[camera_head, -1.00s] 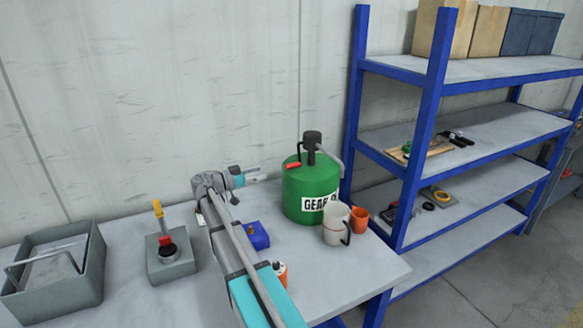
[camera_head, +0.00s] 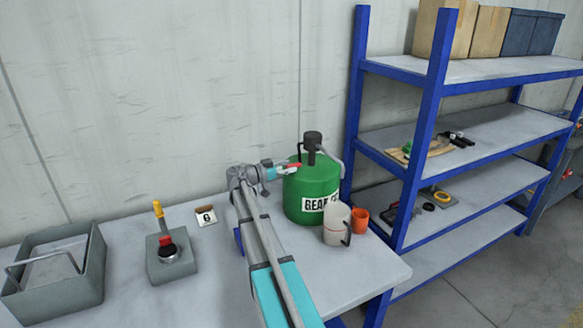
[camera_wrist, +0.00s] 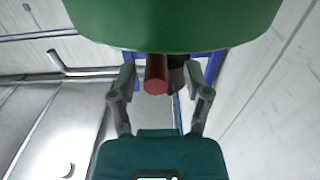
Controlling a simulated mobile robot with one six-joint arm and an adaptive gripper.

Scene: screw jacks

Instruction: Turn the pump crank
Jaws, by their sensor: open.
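A green drum (camera_head: 308,192) labelled "GEAR" stands on the bench, with a dark pump (camera_head: 312,141) on top and a grey bent spout. The red crank handle (camera_head: 293,167) sticks out on the drum's left side. My gripper (camera_head: 282,171) is at the drum's upper left, close to the handle. In the wrist view, my gripper (camera_wrist: 160,74) is open, with one finger on each side of the red handle (camera_wrist: 156,76). The fingers look apart from it. The drum (camera_wrist: 175,22) fills the top of that view.
A white jug (camera_head: 336,224) and an orange cup (camera_head: 359,219) stand right of the drum. A grey block with a yellow-topped lever (camera_head: 170,262) and a grey bin (camera_head: 92,270) are on the left. A small card (camera_head: 206,216) lies on the bench. Blue shelving (camera_head: 432,130) stands right.

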